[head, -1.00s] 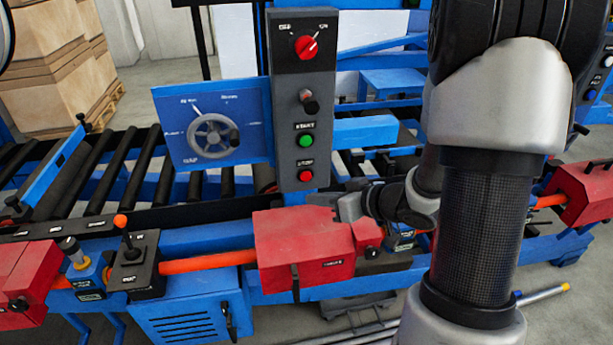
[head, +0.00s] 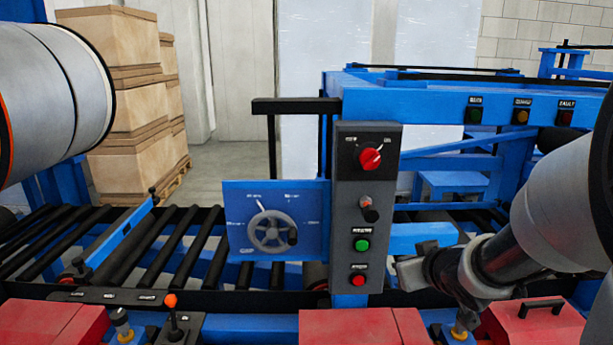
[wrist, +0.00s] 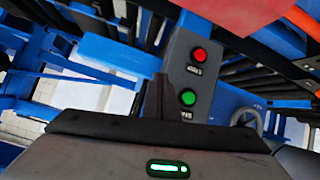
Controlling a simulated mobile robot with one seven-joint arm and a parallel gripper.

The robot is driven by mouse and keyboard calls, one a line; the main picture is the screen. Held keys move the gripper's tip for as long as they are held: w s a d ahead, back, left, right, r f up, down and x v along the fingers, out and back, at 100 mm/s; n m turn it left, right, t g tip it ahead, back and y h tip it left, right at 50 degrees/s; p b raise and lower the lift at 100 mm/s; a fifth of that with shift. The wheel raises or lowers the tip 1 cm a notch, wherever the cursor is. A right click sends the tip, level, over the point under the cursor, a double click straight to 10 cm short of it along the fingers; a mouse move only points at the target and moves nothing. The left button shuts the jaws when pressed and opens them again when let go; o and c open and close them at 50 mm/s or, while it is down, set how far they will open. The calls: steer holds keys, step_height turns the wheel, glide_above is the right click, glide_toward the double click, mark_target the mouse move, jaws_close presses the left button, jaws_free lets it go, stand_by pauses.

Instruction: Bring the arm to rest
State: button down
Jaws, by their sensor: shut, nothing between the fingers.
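My gripper (head: 403,272) is shut and empty, just right of the lower part of the dark grey control panel (head: 346,240) in the head view. In the wrist view my closed fingers (wrist: 157,92) show in front of the panel's green button (wrist: 188,97) and red button (wrist: 199,55). I see no clear contact with the panel. My forearm comes in from the right edge of the head view, and another of my arm links fills the upper left. The panel's red rotary switch (head: 370,159) points to the upper right.
A blue plate with a handwheel (head: 271,232) adjoins the panel's left side. A roller conveyor (head: 150,250) lies left. Red housings (head: 360,328) and an orange-knobbed lever (head: 171,301) stand in front. A blue frame (head: 420,105) rises behind right. Stacked boxes (head: 125,90) stand back left.

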steer(key=s+r+m+g+h+p, duration=0.1)
steer(key=s+r+m+h, duration=0.15)
steer(key=s+r, duration=0.45)
steer(key=s+a+r+g+y+p, duration=0.1)
steer(key=s+a, duration=0.3)
steer(key=s, duration=0.4)
steer(key=s+a+r+g+y, duration=0.1)
steer(key=s+a+g, duration=0.2)
steer(key=s, duration=0.5)
steer(key=shift+s+a+r+g+p, duration=0.2)
steer(key=shift+s+a+g+p, duration=0.15)
steer(key=shift+a, duration=0.35)
